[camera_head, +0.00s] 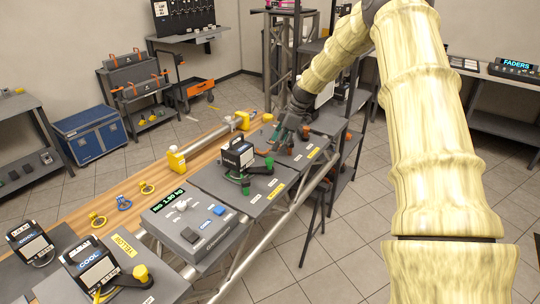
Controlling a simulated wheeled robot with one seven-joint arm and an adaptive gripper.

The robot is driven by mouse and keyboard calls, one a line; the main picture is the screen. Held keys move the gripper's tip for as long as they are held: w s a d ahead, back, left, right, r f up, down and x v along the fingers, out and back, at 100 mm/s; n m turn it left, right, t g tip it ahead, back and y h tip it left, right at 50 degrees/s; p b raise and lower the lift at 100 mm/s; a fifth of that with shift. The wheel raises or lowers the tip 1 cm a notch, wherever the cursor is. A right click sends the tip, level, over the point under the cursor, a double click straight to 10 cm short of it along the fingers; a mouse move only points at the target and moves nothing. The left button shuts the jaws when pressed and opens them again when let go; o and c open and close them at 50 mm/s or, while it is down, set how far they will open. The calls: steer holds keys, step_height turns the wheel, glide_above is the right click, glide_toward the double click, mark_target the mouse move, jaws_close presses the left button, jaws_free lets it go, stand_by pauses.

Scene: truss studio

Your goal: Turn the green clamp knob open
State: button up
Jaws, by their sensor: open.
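Two small green knob-like parts stand beside a black lamp unit with a white label (238,156) on a grey plate. One green knob (269,163) is at the unit's right. The other green knob (246,186) is at its front. I cannot tell which is the clamp knob, or how far either is turned. My gripper (281,140) is open, just behind and to the right of the right green knob, and appears apart from it. Its fingertips are small and partly merge with dark parts behind them.
A grey console with a green display (195,225) stands in front of the lamp unit. Two more labelled units, one with a yellow knob (140,273), stand at the lower left. Open tiled floor (345,250) lies right of the truss.

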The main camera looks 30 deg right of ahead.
mark_target(270, 159)
steer(key=shift+p+x, duration=1.2)
steer(key=shift+x, duration=2.65)
jaws_close()
